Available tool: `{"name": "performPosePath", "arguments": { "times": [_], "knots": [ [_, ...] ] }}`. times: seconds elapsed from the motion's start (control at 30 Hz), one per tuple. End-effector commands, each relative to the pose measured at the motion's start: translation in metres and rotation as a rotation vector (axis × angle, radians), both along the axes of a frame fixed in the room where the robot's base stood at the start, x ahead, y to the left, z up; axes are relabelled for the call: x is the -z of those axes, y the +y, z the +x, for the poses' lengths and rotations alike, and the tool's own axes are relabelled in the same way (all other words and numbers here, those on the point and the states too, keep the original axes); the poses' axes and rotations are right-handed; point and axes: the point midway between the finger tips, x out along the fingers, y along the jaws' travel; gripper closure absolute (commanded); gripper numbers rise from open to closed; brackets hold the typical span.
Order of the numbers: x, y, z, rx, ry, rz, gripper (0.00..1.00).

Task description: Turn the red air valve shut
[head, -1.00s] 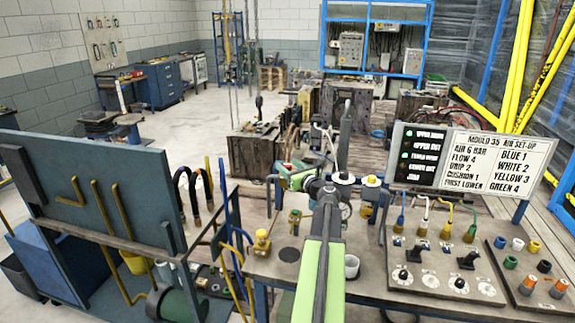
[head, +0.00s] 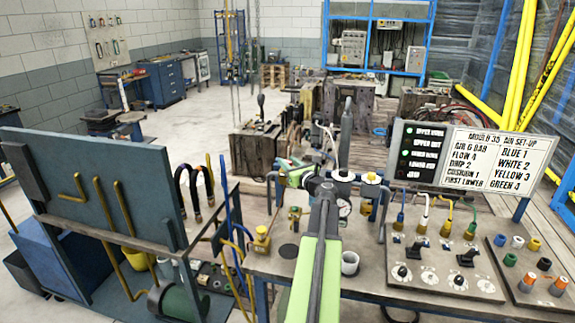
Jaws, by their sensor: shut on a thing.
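My arm reaches forward over the bench (head: 370,287), and its far end bends to the left. My gripper (head: 282,165) is small and partly hidden at that end. It is shut on a small red part there, which appears to be the red air valve (head: 290,162). Most of the valve is hidden by my arm and gripper, so its angle cannot be told. A round gauge (head: 345,208) and white-topped fittings (head: 343,175) stand just right of my wrist.
A set-up sign (head: 500,158) with a lamp panel (head: 420,152) stands at the right, behind a control panel (head: 440,275) with knobs and coloured hoses. A yellow valve (head: 262,240) is on the bench's left. A blue-grey cart (head: 95,190) with bent pipes stands at the left.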

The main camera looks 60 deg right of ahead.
Motion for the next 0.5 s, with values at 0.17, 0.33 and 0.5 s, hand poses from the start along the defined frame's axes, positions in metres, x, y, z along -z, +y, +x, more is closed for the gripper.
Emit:
{"name": "performPosePath", "arguments": {
  "times": [0.17, 0.33, 0.5],
  "knots": [
    [-0.001, -0.001, 0.0022, 0.057, -0.004, 0.001, 1.0],
    [-0.0011, -0.0009, 0.0021, 0.171, -0.004, 0.002, 1.0],
    [-0.0011, -0.001, 0.0027, 0.323, -0.004, 0.002, 1.0]
  ]
}}
